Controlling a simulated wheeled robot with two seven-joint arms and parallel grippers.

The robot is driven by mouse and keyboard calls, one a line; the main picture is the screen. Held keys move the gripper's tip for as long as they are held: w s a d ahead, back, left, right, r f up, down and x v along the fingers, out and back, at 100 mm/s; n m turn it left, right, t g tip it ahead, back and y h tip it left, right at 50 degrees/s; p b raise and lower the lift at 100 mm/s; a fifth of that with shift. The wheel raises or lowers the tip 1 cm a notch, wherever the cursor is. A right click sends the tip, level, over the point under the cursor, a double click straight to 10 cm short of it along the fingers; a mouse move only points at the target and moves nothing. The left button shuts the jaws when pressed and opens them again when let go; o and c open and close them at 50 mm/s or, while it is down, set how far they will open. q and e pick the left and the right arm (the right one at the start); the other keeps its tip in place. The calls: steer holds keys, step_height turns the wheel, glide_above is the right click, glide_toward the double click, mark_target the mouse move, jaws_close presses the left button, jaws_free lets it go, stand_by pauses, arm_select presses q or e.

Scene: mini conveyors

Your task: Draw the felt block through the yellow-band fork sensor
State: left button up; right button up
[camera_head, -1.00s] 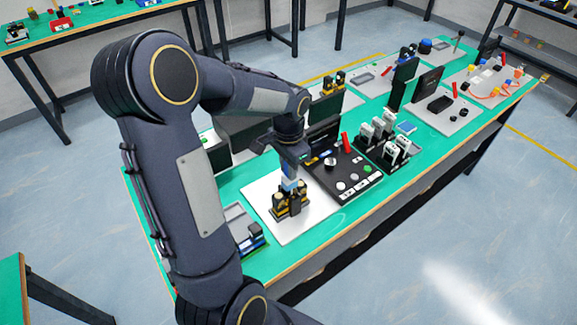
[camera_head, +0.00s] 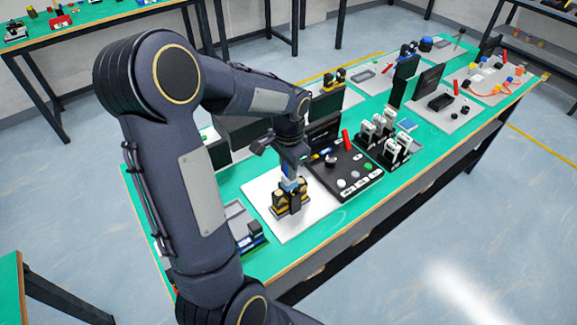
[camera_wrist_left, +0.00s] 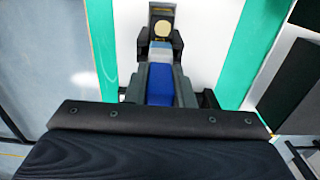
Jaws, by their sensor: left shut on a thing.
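My left gripper (camera_head: 291,178) points down over the white plate (camera_head: 318,221) at the near end of the bench. It is shut on the blue felt block (camera_wrist_left: 160,84), which has a pale end between the fingertips in the left wrist view. The black yellow-band fork sensor (camera_head: 283,208) stands on the plate directly below the gripper. The block's lower end meets the sensor in the head view, but I cannot tell whether it is inside the fork. My right gripper is not in view.
A black control panel (camera_head: 350,184) with knobs and buttons stands to the right of the plate. A grey tray (camera_head: 238,216) lies to the left. Dark upright screens (camera_head: 323,132) stand behind. The plate's front right area is clear.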

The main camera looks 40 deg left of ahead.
arm_select(q)
steer(key=shift+f+b, duration=1.95)
steer(key=shift+f, duration=0.7)
steer(key=shift+r, duration=0.15)
steer(key=shift+r+p, duration=2.55)
steer(key=shift+r, duration=0.45)
steer(key=shift+f, duration=0.15)
steer(key=shift+f+b, duration=2.45)
steer(key=shift+f, duration=0.55)
steer(key=shift+r, duration=0.15)
steer(key=shift+r+p, duration=2.5)
steer(key=shift+r, duration=0.5)
